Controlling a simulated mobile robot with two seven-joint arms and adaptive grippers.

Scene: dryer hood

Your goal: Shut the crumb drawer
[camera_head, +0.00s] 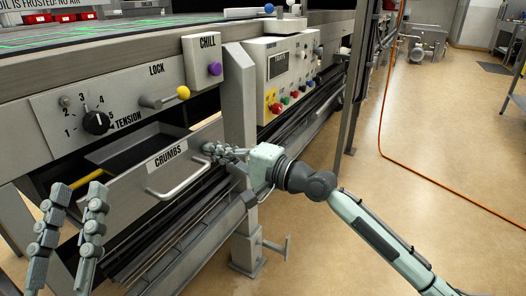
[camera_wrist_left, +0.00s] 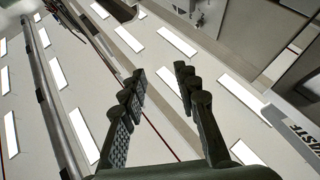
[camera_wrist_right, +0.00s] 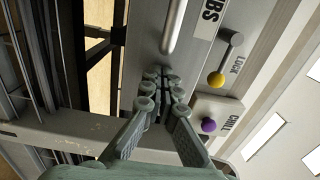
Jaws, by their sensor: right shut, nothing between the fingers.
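The crumb drawer (camera_head: 140,188) is a grey metal box labelled CRUMBS with a silver bar handle (camera_head: 180,180). It stands pulled out of the machine front, and its open top shows behind the front plate. My right gripper (camera_head: 208,149) is shut and empty, with its fingertips at the right end of the drawer front; whether they touch it I cannot tell. In the right wrist view its closed fingertips (camera_wrist_right: 164,78) are at the drawer front beside the handle (camera_wrist_right: 173,27). My left gripper (camera_head: 72,211) is open and empty at the lower left, its fingers pointing up.
Above the drawer are a TENSION dial (camera_head: 96,122), a LOCK lever with a yellow knob (camera_head: 183,92) and a CHILL box with a purple knob (camera_head: 215,68). A metal post (camera_head: 238,100) stands right of the drawer. The floor (camera_head: 440,150) at the right is mostly clear.

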